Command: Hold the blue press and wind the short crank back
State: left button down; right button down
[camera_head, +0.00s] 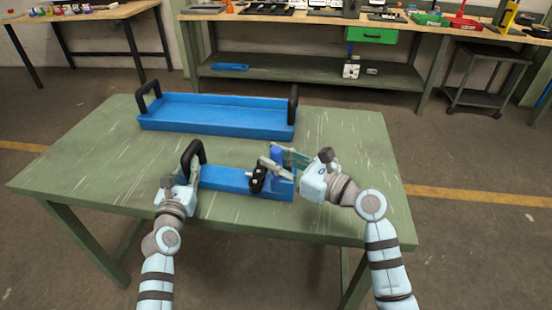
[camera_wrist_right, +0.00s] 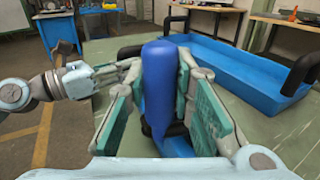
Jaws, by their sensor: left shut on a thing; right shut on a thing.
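The blue press (camera_head: 225,178) is a long low body on the green table, with a black arched handle (camera_head: 194,150) at its left end. My left gripper (camera_head: 187,170) is shut on that handle. Black crank parts (camera_head: 258,179) and a grey shaft sit near the press's right end. An upright blue grip (camera_head: 277,154), which looks like the short crank's handle, stands above that end. My right gripper (camera_head: 288,160) is shut on it. In the right wrist view, the blue grip (camera_wrist_right: 159,85) stands between both fingers. The crank arm below it is mostly hidden.
A large blue tray (camera_head: 215,127) with two black handles lies behind the press on the green table (camera_head: 90,165). The table's left part and right rear are clear. A workbench (camera_head: 310,78) with tools stands along the wall.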

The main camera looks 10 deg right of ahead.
jog(key=shift+f+g, duration=0.1)
jog(key=shift+g, duration=0.2)
jog(key=n+g+y, duration=0.1)
jog(key=d+n+g+y, duration=0.1)
jog(key=n+g+y, duration=0.1)
jog(key=shift+s+d+g, duration=0.15)
jog(key=shift+s+g, duration=0.1)
jog(key=shift+g, duration=0.15)
jog(key=shift+s+d+n+g+y, duration=0.1)
jog(key=shift+d+n+g+y, duration=0.25)
jog(key=shift+n+g, duration=0.5)
jog(key=shift+s+d+n+g+y, duration=0.1)
jog(key=shift+d+n+g+y, duration=0.2)
jog(key=shift+n+g, duration=0.55)
jog(key=shift+d+n+g+y, duration=0.35)
jog(key=shift+n+g, duration=0.15)
jog(key=shift+g, duration=1.1)
jog(key=c, duration=1.4)
grip_release()
jog(key=shift+o, duration=0.2)
